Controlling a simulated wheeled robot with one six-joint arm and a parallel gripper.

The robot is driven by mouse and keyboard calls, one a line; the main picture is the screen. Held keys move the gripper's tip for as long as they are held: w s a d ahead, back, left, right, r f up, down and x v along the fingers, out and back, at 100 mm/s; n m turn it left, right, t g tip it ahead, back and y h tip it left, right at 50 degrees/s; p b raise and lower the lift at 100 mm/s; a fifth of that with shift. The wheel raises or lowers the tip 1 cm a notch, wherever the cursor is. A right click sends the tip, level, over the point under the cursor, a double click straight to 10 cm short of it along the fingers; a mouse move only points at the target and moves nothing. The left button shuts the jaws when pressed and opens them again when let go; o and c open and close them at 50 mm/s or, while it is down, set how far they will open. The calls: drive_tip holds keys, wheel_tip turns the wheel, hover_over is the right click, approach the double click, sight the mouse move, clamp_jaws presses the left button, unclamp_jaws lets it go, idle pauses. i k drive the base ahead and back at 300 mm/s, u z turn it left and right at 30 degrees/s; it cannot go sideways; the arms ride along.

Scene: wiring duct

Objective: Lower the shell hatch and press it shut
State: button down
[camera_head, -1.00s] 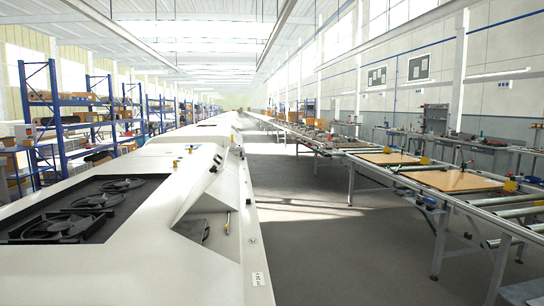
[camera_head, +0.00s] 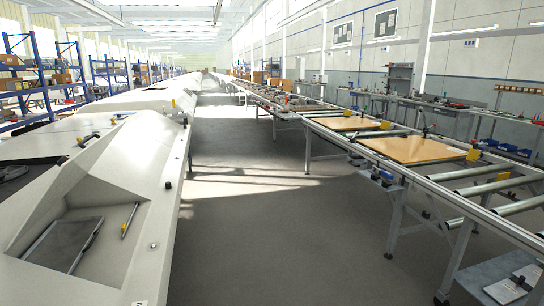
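The long white shell (camera_head: 150,203) runs along the left side of the view and away into the distance. A sloped recess in its near end holds a flat dark grey panel (camera_head: 62,250). A thin rod with a yellow end (camera_head: 130,220) stands beside the panel. A black handle (camera_head: 88,139) and small yellow fittings (camera_head: 114,121) sit on the shell's top. I cannot tell for certain which part is the hatch or whether it is raised. My gripper is not in view.
A grey floor aisle (camera_head: 265,215) lies open right of the shell. A roller conveyor (camera_head: 400,180) with wooden boards (camera_head: 412,150) borders it on the right. Blue shelving (camera_head: 35,85) stands at the far left. A grey cart surface (camera_head: 500,282) juts in at bottom right.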

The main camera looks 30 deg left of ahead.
sight(70, 172)
drive_tip(key=u, duration=0.35)
drive_tip(key=i, duration=1.85)
drive_tip(key=u, duration=1.75)
drive_tip(key=i, duration=0.95)
drive_tip(key=u, duration=1.15)
drive_tip(key=i, duration=0.15)
drive_tip(key=u, duration=0.05)
